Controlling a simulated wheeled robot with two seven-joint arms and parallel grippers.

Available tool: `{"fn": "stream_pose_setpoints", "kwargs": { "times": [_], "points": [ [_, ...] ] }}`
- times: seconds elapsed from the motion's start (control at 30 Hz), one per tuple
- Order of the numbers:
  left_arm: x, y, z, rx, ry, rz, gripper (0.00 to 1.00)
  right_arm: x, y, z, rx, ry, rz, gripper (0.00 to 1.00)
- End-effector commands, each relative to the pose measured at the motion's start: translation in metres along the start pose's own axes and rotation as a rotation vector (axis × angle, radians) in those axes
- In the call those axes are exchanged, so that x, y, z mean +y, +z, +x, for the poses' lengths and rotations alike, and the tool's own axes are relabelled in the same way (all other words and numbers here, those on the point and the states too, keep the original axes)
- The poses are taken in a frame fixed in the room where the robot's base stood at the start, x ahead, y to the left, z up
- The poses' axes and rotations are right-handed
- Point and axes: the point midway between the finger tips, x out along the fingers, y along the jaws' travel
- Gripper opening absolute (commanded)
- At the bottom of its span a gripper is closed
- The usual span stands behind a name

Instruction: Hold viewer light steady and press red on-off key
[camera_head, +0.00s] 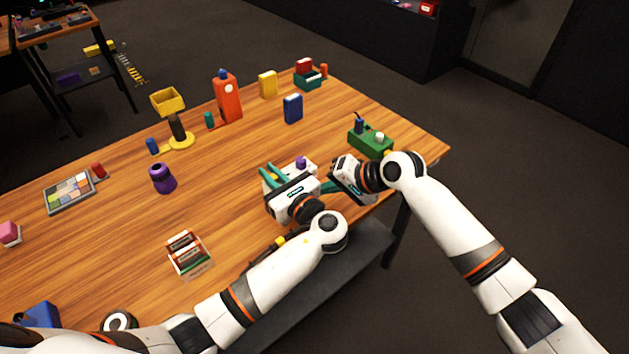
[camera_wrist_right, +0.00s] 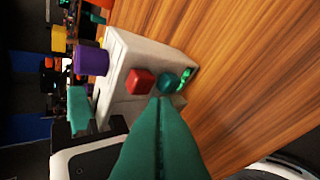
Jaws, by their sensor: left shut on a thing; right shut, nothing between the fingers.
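The viewer light is a pale grey box (camera_wrist_right: 122,50) with a purple knob (camera_wrist_right: 91,59), a red key (camera_wrist_right: 140,81) and a dark teal round button (camera_wrist_right: 167,83) beside it. In the head view its purple knob (camera_head: 301,162) shows above my left gripper (camera_head: 281,175), which hides much of the box. My left gripper is shut on the box; one teal finger shows at its side in the right wrist view (camera_wrist_right: 80,108). My right gripper (camera_wrist_right: 160,100) is shut and empty, its tips close to the red key and the teal button. I cannot tell whether they touch.
A blue box (camera_head: 292,108), an orange bottle-like thing (camera_head: 228,100) and a purple vase-like thing (camera_head: 162,179) stand further off. The wooden table (camera_head: 110,240) has bare room at centre left.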

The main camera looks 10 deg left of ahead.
Motion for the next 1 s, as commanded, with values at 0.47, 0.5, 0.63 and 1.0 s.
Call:
{"fn": "stream_pose_setpoints", "kwargs": {
  "times": [0.47,0.5,0.63,1.0],
  "points": [
    [0.0,0.0001,0.0,0.0,0.0,0.0,0.0,0.0044,0.0039,0.0051,0.0,0.0,-0.001,0.0],
    [0.0,0.0001,0.0,0.0,0.0,0.0,0.0,0.0044,0.0039,0.0051,0.0,0.0,-0.001,0.0],
    [0.0,0.0001,0.0,0.0,0.0,0.0,0.0,0.0047,0.0042,0.0055,0.0,0.0,-0.001,0.0],
    [0.0,0.0001,0.0,0.0,0.0,0.0,0.0,0.0065,0.0066,0.0085,-0.001,0.0,0.0,0.0]
  ]
}}
